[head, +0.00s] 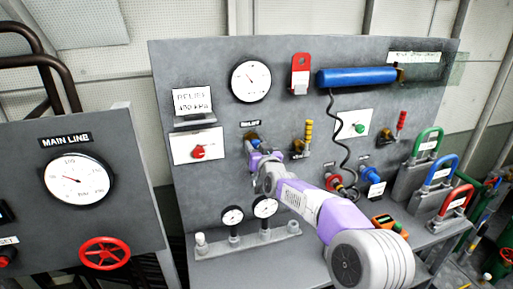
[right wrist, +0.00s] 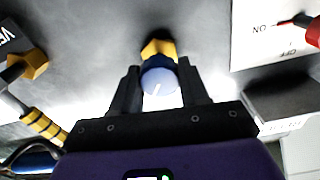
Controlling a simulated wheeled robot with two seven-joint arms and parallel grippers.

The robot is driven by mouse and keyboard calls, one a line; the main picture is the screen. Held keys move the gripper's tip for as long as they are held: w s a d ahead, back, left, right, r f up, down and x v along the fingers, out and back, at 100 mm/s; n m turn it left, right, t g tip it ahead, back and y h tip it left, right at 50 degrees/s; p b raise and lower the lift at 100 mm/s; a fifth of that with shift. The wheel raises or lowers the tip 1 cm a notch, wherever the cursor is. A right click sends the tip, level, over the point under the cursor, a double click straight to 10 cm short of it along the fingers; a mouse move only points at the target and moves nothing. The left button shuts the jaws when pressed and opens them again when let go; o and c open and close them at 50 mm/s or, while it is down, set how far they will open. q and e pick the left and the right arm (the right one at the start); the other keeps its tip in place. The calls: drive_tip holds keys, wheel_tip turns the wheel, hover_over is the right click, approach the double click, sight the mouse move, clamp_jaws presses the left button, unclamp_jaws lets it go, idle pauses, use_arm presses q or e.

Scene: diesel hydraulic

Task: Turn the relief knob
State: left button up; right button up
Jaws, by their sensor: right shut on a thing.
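The relief knob (right wrist: 159,82) is blue with a white pointer line and sits on a yellow hex fitting (right wrist: 158,47) on the grey panel. In the right wrist view the two dark fingers of my right gripper (right wrist: 158,90) are on either side of the knob, shut on it. In the head view my right arm reaches up to the panel, and its gripper (head: 260,157) is at the knob below a small black label. The arm and gripper hide most of the knob there. My left gripper is not in view.
A round gauge (head: 251,81) and a "RELIEF 450 kPa" card (head: 193,102) are above. A red rotary switch (head: 198,152) is left of the knob, and a yellow-handled valve (head: 308,133) is close on its right. Two small gauges stand below.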

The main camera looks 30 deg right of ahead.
drive_tip(key=shift+f+m+b, duration=0.1)
drive_tip(key=shift+m+b, duration=0.7)
drive_tip(key=shift+b, duration=0.2)
drive_tip(key=shift+m+b, duration=1)
drive_tip(key=shift+m, duration=0.2)
drive_tip(key=shift+m+b, duration=0.65)
drive_tip(key=shift+m, duration=0.45)
drive_tip(key=shift+m+b, duration=0.45)
drive_tip(key=shift+m, duration=0.45)
drive_tip(key=shift+d, duration=0.1)
drive_tip(key=o, duration=1)
drive_tip(key=shift+o, duration=0.2)
